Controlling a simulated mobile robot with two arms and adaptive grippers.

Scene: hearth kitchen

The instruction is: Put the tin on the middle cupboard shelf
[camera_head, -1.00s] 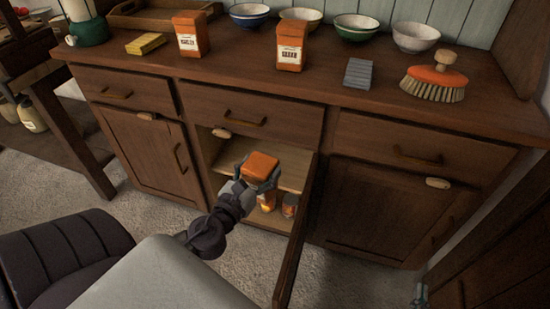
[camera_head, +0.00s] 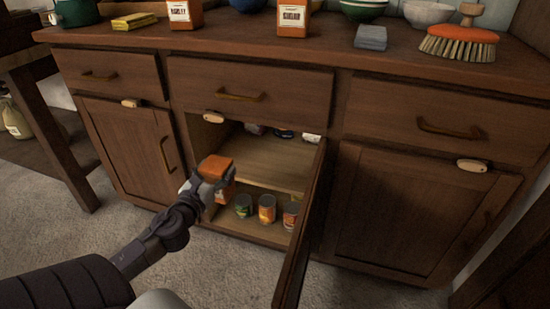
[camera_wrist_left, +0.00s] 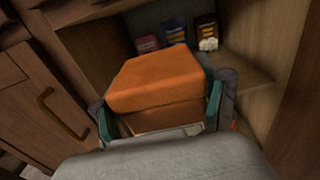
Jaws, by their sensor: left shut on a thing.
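An orange tin (camera_head: 216,168) is held in my left gripper (camera_head: 208,182), at the left side of the open middle cupboard. In the left wrist view the orange tin (camera_wrist_left: 160,82) fills the middle, with a finger on each side of it. The middle cupboard shelf (camera_head: 265,160) shows behind and to the right of the tin, with its front part bare. Whether the tin is past the shelf's front edge I cannot tell. My right gripper is not in view.
Several cans, among them an orange one (camera_head: 267,208), stand on the cupboard floor below the shelf. A few small packets (camera_wrist_left: 174,32) stand at the shelf's back. The open cupboard door (camera_head: 302,225) juts out on the right. Orange tins (camera_head: 294,18) and a brush (camera_head: 458,45) stand on the counter.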

